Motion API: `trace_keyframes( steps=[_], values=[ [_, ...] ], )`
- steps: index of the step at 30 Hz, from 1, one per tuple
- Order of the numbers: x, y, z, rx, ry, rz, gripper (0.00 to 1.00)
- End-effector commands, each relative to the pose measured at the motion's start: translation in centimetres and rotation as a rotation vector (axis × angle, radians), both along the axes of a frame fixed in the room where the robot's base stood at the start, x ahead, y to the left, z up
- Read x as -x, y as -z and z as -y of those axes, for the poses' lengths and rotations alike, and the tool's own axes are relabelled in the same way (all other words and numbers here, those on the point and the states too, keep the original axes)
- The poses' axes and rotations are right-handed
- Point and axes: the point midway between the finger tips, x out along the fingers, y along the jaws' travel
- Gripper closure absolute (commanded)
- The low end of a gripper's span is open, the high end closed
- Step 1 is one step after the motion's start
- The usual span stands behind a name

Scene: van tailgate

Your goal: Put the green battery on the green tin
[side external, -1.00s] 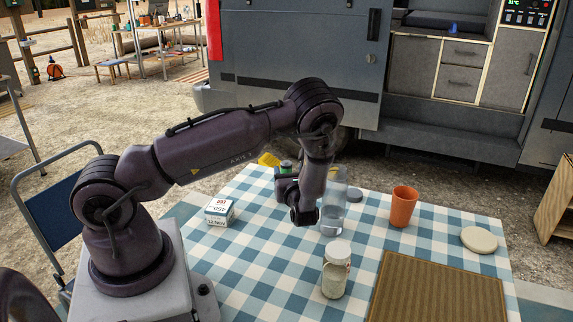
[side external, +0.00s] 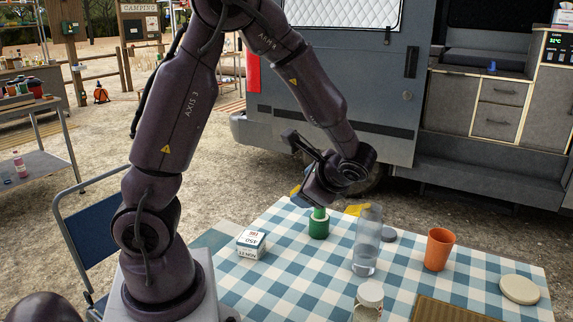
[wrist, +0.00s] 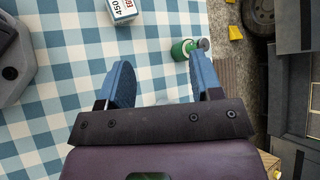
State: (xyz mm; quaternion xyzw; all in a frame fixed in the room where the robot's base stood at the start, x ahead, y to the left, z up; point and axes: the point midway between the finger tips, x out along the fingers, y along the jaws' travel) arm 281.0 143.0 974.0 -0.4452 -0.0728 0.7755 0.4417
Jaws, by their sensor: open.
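The green tin (side external: 318,230) stands upright on the checked tablecloth near its far-left edge. The green battery (side external: 320,213) appears to stand on top of it, its upper end close to my gripper in the side view. In the wrist view the tin (wrist: 179,51) and the battery's grey end (wrist: 203,44) show just beyond my right finger. My gripper (wrist: 162,70) is open, with no object held between its blue fingers. In the side view the wrist hangs above and behind the tin, and the fingertips are not clear.
A white box (side external: 251,243) stands left of the tin. A clear bottle (side external: 367,245), a grey disc (side external: 388,234) and an orange cup (side external: 439,249) stand to its right. A jar (side external: 368,301) and a cream disc (side external: 519,289) are nearer. Cloth between box and jar is clear.

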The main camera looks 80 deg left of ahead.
Motion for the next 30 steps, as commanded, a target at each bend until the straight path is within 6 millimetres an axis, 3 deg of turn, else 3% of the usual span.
trace_keyframes(
  steps=[3,15,21,30],
  values=[
    [1.9,-2.9,2.6,0.179,-0.112,0.205,0.41],
    [7.1,-10.3,11.8,0.741,-0.325,0.794,0.41],
    [8.3,-12.0,14.0,0.880,-0.350,0.927,0.41],
    [8.4,-12.2,14.3,0.902,-0.356,0.945,0.41]
  ],
)
